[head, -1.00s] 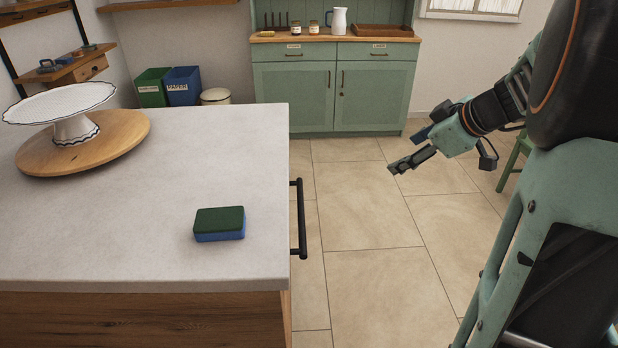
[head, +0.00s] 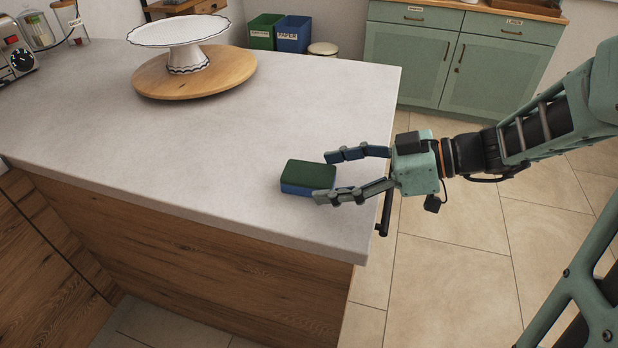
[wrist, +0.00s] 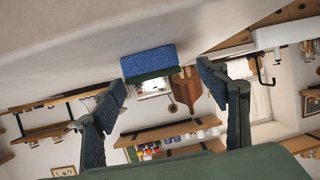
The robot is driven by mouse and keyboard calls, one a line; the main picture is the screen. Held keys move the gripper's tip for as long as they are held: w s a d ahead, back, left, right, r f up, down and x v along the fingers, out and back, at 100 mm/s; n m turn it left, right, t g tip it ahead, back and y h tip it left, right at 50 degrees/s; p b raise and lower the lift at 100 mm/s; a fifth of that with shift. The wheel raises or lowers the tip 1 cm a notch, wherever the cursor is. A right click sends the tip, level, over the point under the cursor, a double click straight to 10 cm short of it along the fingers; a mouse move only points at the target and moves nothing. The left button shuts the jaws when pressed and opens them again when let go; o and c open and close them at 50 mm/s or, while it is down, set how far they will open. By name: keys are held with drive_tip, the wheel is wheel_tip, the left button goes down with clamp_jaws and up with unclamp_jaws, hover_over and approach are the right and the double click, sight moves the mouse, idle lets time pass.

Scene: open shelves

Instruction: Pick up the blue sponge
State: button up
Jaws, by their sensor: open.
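The blue sponge (head: 307,178) has a dark green top layer and lies flat on the pale counter (head: 240,140), near its right end. My gripper (head: 333,176) is open. It reaches in from the right, low over the counter, with its fingertips at the sponge's right end, one on the far side and one on the near side. In the wrist view the sponge (wrist: 149,65) shows ahead between the two spread fingers (wrist: 160,92). Nothing is held. I cannot tell whether a fingertip touches the sponge.
A white cake stand (head: 187,42) stands on a round wooden board (head: 150,82) farther back on the counter. A black handle (head: 383,215) sits on the counter's right side. A toaster (head: 14,50) stands at the far left. The counter around the sponge is otherwise clear.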

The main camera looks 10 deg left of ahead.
sight(319, 174)
drive_tip(key=x, duration=0.5)
drive_tip(key=shift+w+r, duration=0.15)
drive_tip(key=shift+w, duration=0.15)
drive_tip(key=c, duration=0.8)
